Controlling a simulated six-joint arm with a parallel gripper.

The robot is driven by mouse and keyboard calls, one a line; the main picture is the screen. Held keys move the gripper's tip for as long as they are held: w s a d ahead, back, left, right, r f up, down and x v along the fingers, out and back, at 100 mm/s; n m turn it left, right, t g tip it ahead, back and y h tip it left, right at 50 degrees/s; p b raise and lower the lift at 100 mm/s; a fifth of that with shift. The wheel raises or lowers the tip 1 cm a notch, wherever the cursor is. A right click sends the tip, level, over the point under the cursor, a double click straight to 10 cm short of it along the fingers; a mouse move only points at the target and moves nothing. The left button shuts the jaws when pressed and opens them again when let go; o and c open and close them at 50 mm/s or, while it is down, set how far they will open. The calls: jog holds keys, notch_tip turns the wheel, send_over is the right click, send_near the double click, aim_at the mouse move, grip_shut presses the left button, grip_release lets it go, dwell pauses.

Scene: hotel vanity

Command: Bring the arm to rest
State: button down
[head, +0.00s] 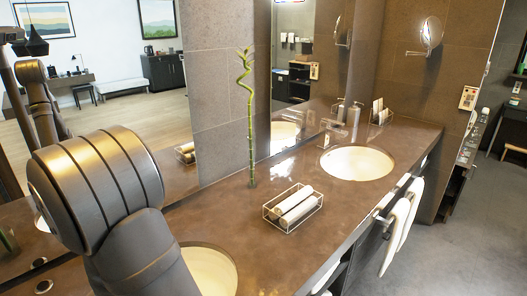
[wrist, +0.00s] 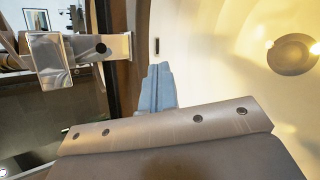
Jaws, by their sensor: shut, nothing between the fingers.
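My gripper (wrist: 157,85) shows in the wrist view as blue-grey fingers pressed together, with nothing between them. Behind the fingers is the pale near basin (wrist: 230,60), with its round drain (wrist: 293,53) at the right. A shiny metal faucet (wrist: 75,52) is to the left of the fingers, apart from them in the picture. In the head view my arm (head: 95,190) fills the lower left and covers part of the near basin (head: 212,268). The fingers do not show in the head view.
A wire basket with rolled white towels (head: 293,207) stands on the brown counter (head: 240,215). Behind it rises a green bamboo stalk (head: 249,120). The far basin (head: 357,163) is to the right. White towels (head: 402,225) hang at the counter's front. The mirror (head: 100,110) runs behind.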

jog(key=w+a+r+m+t+y, duration=0.1)
jog(key=w+a+r+m+t, duration=0.1)
jog(key=a+r+m, duration=0.3)
jog(key=w+a+r+m+t, duration=0.2)
jog(key=a+r+t, duration=0.1)
jog(key=a+r, duration=0.3)
jog(key=s+d+r+m+t+h, duration=0.1)
jog(key=d+r+m+t+h, duration=0.1)
jog(key=d+h, duration=0.25)
jog(key=shift+s+a+f+n+g+y, duration=0.25)
jog(key=shift+f+n+g+y, duration=0.15)
jog(key=shift+f+n+y, duration=0.45)
jog(key=shift+s+a+f+n+g+y, duration=0.35)
jog(key=shift+f+n+y, duration=0.25)
jog(key=shift+n, duration=0.4)
jog(key=shift+s+a+f+n+g+y, duration=0.2)
jog(key=shift+f+n+g+y, duration=0.25)
jog(key=shift+f+n+y, duration=0.4)
jog(key=shift+d+r, duration=0.1)
jog(key=shift+d, duration=0.05)
jog(key=s+d+f+n+g+h, duration=0.1)
jog(key=s+d+f+n+g, duration=0.1)
jog(key=d+f, duration=0.4)
jog(key=s+d+f+n+g+h, duration=0.1)
jog(key=s+d+f+n+g, duration=0.2)
jog(key=d+f, duration=0.4)
jog(key=shift+d+n+g, duration=0.7)
jog(key=shift+d+n, duration=0.1)
